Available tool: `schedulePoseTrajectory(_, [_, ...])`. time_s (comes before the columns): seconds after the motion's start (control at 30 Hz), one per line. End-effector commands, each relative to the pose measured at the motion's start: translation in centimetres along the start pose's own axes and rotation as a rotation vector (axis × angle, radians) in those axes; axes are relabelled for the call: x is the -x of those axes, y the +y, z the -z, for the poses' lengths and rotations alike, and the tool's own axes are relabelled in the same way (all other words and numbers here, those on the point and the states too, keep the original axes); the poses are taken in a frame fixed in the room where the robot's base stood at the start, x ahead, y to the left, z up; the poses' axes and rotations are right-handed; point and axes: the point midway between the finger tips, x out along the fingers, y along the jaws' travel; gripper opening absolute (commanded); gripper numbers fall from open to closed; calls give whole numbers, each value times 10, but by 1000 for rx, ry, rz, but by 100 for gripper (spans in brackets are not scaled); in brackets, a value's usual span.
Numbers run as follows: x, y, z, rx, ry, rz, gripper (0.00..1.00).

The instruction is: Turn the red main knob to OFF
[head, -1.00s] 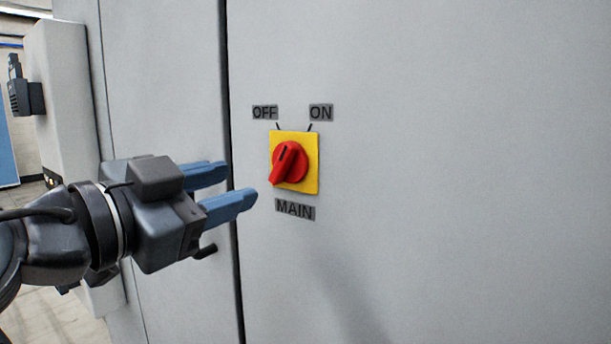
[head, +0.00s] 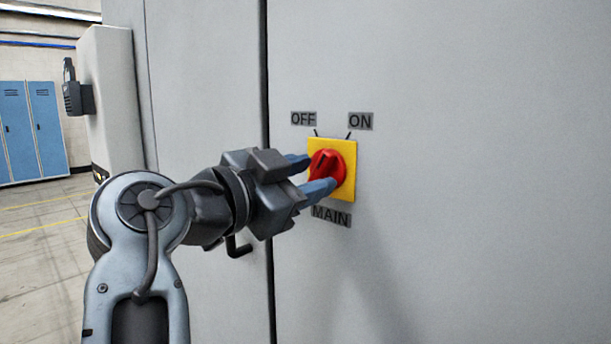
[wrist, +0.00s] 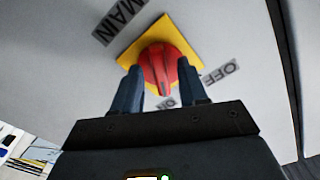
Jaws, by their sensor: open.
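The red main knob (head: 326,165) sits on a yellow square plate (head: 347,150) on the grey cabinet face. Its dark pointer mark leans toward the ON label (head: 360,121); the OFF label (head: 303,118) is at upper left. My gripper (head: 321,172) is open, with one blue finger on each side of the knob. In the wrist view my gripper (wrist: 160,66) straddles the red knob (wrist: 160,68), whose mark points down toward the ON label. I cannot tell whether the fingers touch it. The near finger hides part of the knob's lower edge in the head view.
The MAIN label (head: 332,217) is below the plate. A dark door seam (head: 267,100) runs down left of the knob, with a black handle (head: 238,248) near it. Blue lockers (head: 30,130) stand far left. The cabinet face right of the knob is clear.

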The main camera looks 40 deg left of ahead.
Motion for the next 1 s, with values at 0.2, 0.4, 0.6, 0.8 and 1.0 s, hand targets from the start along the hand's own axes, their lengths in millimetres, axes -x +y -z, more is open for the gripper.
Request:
schedulePoseTrajectory(0.2, [0,0,0,0,0,0,26])
schedulePoseTrajectory(0.4, [0,0,0,0,0,0,7])
schedulePoseTrajectory(0.6, [0,0,0,0,0,0,0])
schedulePoseTrajectory(0.8, [0,0,0,11,0,-1,0])
schedulePoseTrajectory(1.0, [0,1,0,73,0,-1,0])
